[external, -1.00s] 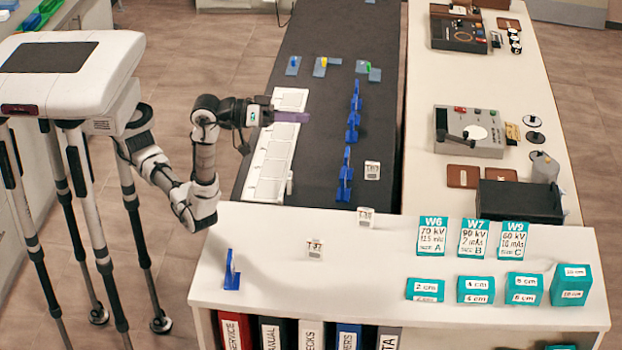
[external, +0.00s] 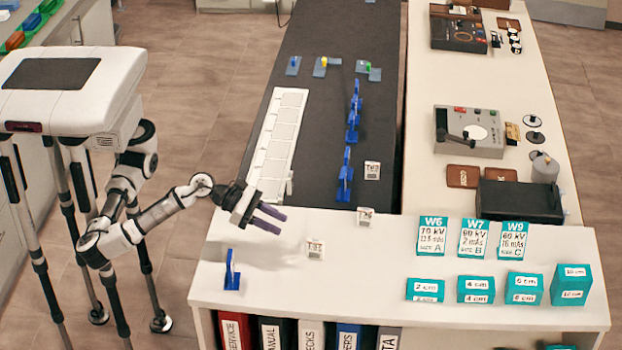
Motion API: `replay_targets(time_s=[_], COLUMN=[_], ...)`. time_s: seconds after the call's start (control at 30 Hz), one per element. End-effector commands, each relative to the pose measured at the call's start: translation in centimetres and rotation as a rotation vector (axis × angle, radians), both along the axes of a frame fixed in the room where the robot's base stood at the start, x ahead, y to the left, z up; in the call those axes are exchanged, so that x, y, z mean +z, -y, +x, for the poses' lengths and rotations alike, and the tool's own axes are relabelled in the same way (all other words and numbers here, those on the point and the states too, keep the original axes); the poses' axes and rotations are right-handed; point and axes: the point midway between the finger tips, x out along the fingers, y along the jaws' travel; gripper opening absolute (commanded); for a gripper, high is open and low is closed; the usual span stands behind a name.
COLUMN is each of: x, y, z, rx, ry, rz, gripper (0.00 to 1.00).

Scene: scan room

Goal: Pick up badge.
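Three small white tags with dark lettering are in the external view, and any of them may be the badge; I cannot tell which. The nearest tag (external: 315,250) stands on the white counter, its lettering looking like T37. A second tag (external: 365,216) is at the counter's back edge, and a third tag (external: 372,171) is on the dark surface. My gripper (external: 281,224) has two purple fingers, spread apart with nothing seen between them. It is above the counter's back left part, up and left of the nearest tag and apart from it.
A blue upright holder (external: 232,271) stands on the white counter (external: 340,292) at the left. Teal labelled blocks (external: 476,289) and cards fill its right side. Blue stands (external: 346,176) and a white segmented strip (external: 272,145) are on the dark bench (external: 320,115).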

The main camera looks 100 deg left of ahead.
Motion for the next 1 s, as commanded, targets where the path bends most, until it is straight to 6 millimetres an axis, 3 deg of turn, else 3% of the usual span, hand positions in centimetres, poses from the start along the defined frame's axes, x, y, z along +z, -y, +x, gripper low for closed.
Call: replay_targets(time_s=[0.4,0.67,1.0], x=[-2.9,-3.7,-5.5], y=[0.8,1.0,1.0], z=[6.4,8.3,12.3], rx=[0.000,-0.001,-0.002], ry=[0.001,0.002,0.001], rz=[0.002,0.002,0.002], gripper=[0.38,0.38,0.38])
